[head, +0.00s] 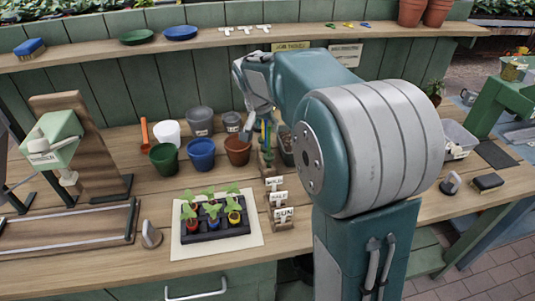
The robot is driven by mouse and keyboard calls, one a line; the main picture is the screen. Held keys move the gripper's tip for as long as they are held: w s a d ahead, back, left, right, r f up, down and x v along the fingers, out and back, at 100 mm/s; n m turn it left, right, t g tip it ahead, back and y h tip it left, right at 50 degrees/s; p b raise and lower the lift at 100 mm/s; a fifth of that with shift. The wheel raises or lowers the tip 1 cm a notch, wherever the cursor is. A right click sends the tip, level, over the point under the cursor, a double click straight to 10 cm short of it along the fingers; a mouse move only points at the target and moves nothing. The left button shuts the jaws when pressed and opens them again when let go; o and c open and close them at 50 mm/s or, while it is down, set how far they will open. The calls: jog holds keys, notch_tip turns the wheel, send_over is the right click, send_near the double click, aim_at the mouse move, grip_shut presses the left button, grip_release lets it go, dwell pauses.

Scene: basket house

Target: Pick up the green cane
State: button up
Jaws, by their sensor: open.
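A small group of thin canes stands in a rack (267,160) at the middle of the bench. Blue and yellow show near the top, and a green cane (268,141) seems to be among them, small and hard to separate from the others. My gripper (251,116) is open and points down just above and to the left of the canes. Its fingertips are small in the head view, and I cannot tell whether they touch a cane. My arm hides the area to the right of the canes.
Terracotta (237,150), blue (201,153), green (163,159), white (167,134) and grey (200,120) pots stand left of the rack. A seedling tray (212,230) and small signs (284,214) are in front. A shelf (200,42) runs behind.

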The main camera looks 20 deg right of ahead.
send_over(268, 155)
jog(key=f, duration=0.6)
jog(key=shift+w+d, duration=0.2)
grip_shut()
